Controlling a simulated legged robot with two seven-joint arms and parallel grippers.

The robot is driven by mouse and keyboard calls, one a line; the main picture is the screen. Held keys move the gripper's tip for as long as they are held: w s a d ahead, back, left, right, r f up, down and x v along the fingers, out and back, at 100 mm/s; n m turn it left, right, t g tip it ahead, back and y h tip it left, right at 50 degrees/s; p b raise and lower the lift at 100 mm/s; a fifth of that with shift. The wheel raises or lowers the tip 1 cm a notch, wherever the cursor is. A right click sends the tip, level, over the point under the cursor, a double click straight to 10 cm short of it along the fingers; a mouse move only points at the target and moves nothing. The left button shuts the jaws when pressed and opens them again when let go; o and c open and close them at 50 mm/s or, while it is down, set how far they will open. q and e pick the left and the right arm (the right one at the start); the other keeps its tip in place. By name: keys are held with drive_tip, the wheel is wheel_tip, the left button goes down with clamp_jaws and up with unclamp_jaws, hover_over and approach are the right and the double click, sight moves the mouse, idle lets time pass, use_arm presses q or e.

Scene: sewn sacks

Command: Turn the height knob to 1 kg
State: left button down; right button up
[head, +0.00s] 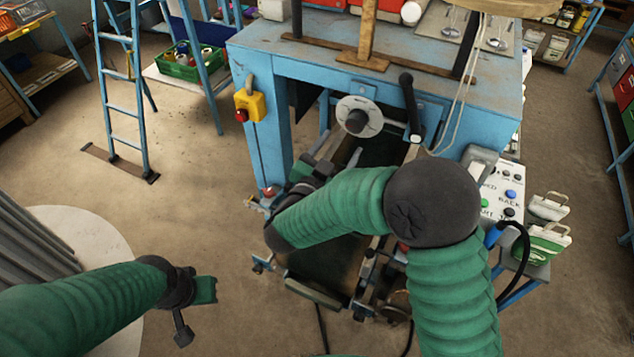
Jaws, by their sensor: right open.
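The height knob (356,121) is a dark round knob on a pale round dial (372,108), on the front of the blue machine. The dial's marks are too small to read, so I cannot tell its setting. My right gripper (338,157) is open and empty, below and a little left of the dial, apart from the knob. Its forearm crosses in front of the machine's lower part and hides some of it. My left gripper (198,309) is low at the left, over the floor, far from the knob. Its fingers look spread, with nothing between them.
A black-handled lever (409,100) stands just right of the dial. A yellow box with a red button (248,106) is on the machine's left post. A white button panel (497,190) is at the right. A blue ladder (124,85) stands at left; floor between is clear.

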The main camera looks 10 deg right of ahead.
use_arm(q)
drive_tip(key=shift+w+a+f+b, duration=0.1)
drive_tip(key=shift+a+f+b, duration=0.1)
drive_tip(key=shift+f+b, duration=0.3)
use_arm(e)
drive_tip(key=v, duration=1.1)
drive_tip(key=shift+a, duration=0.2)
